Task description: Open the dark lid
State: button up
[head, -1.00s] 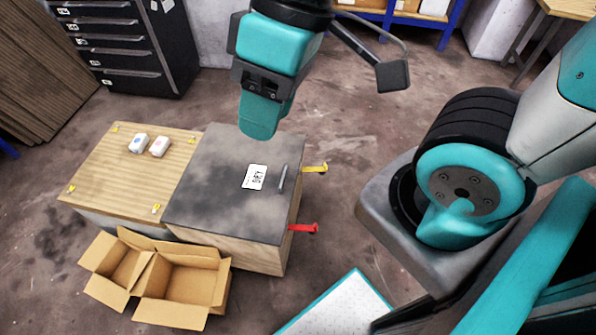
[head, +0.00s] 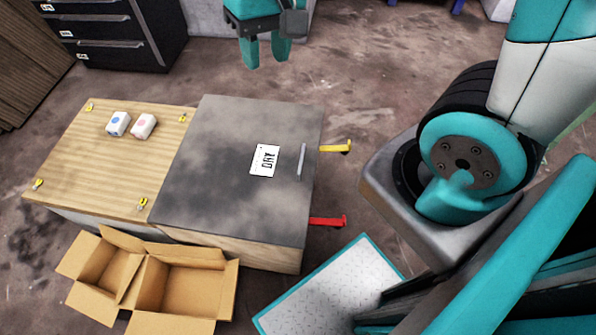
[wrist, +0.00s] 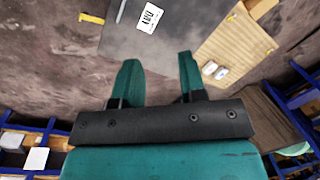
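The dark lid (head: 222,165) lies flat and closed on a wooden box (head: 240,253). It has a white label reading "DRY" (head: 264,161) and a thin grey bar handle (head: 302,161) near its right edge. My gripper (head: 265,64) hangs above and behind the box, apart from the lid, with its teal fingers spread and nothing between them. In the wrist view the two open fingers (wrist: 160,75) point toward the lid (wrist: 150,40), and the handle (wrist: 120,11) shows at the top.
A wooden-topped surface (head: 100,165) with two small white blocks (head: 130,125) adjoins the lid on the left. An open cardboard box (head: 190,290) stands in front. Yellow (head: 336,148) and red (head: 328,222) levers stick out on the right. Dark drawers (head: 115,35) stand behind.

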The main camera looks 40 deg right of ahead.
aim_at(301, 158)
jog(key=w+d+f+m+h+b, duration=0.1)
jog(key=w+d+f+m+b, duration=0.3)
jog(key=f, duration=0.5)
jog(key=w+d+f+m+g+h+b, duration=0.1)
jog(key=f+b, duration=0.5)
jog(key=f, duration=0.2)
jog(key=w+d+f+m+h+b, duration=0.1)
jog(key=w+d+f+m+b, duration=0.3)
jog(key=f, duration=0.5)
jog(key=shift+n, duration=0.5)
jog(key=s+f+b, duration=0.1)
jog(key=f, duration=0.4)
jog(key=s+d+f+b, duration=0.1)
jog(key=f+b, duration=0.1)
jog(key=f, duration=0.4)
jog(key=s+f+b, duration=0.2)
jog(key=f, duration=0.3)
jog(key=shift+d+f, duration=0.15)
jog(key=shift+f, duration=0.2)
grip_shut()
